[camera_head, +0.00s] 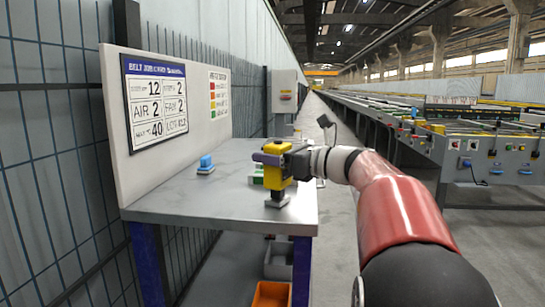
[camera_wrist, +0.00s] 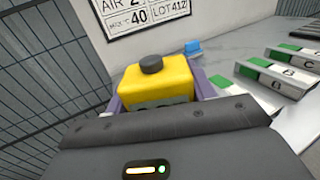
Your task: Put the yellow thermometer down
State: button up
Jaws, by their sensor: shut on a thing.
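The yellow thermometer (camera_head: 271,178) is a boxy yellow body above the grey table (camera_head: 226,199), near its right side. In the wrist view the thermometer (camera_wrist: 157,78) shows a dark round knob on top and a display partly hidden by my gripper's housing. My gripper (camera_head: 268,159) is shut on it, with purple fingers on both sides; they also show in the wrist view (camera_wrist: 158,100). A dark grey foot-like part shows right under the yellow body at the tabletop. I cannot tell whether it bears on the table.
A blue object (camera_head: 206,165) stands on the table to the left, near the sign board (camera_head: 160,100). Several grey blocks with green ends (camera_wrist: 268,73) lie to the right in the wrist view. The table's front left is bare. An orange bin (camera_head: 271,294) is below.

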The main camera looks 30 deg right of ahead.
jog(key=o, duration=0.5)
jog(key=shift+f, duration=0.15)
jog(key=o, duration=0.4)
jog(key=shift+r, duration=0.25)
jog(key=v, duration=1.2)
jog(key=shift+f, duration=0.15)
